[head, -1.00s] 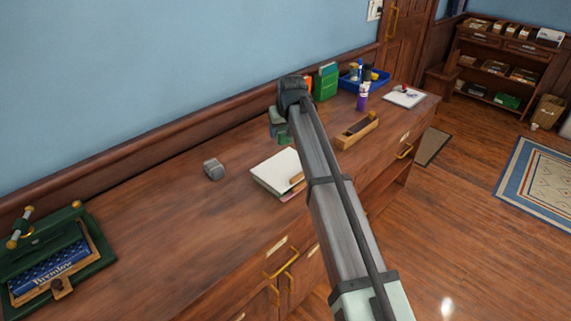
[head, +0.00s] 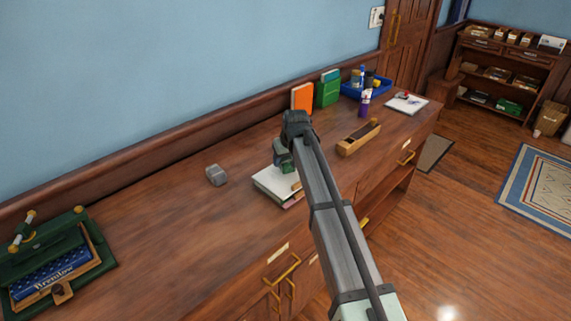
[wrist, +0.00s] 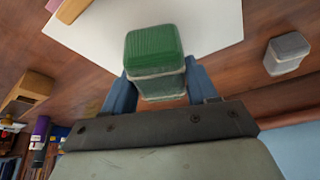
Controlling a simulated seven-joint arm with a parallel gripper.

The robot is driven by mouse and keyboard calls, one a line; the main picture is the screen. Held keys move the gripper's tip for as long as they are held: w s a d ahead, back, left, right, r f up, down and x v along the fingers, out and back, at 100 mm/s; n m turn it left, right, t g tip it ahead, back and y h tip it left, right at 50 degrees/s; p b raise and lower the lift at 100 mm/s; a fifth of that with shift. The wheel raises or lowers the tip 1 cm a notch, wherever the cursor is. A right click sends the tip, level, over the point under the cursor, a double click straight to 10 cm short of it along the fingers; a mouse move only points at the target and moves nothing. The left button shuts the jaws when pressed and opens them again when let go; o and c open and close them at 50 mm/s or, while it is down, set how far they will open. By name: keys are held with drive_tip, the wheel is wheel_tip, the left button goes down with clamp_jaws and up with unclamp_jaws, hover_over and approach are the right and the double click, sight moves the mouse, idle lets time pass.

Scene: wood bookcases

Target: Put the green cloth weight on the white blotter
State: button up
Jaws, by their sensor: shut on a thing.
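My gripper (wrist: 158,88) is shut on the green cloth weight (wrist: 154,48), a small block with a green ribbed top and paler lower sides. In the head view the weight (head: 284,160) shows partly below my wrist, at the far edge of a white flat pad that looks like the white blotter (head: 268,184). In the wrist view the blotter (wrist: 215,22) lies beneath and beyond the weight. I cannot tell whether the weight touches it. My arm hides the blotter's right part in the head view.
A grey block (head: 216,175) sits left of the blotter; it also shows in the wrist view (wrist: 287,52).

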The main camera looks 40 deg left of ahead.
drive_tip(key=shift+f, duration=1.05)
drive_tip(key=shift+f, duration=0.15)
drive_tip(key=o, duration=1.5)
drive_tip(key=v, duration=1.2)
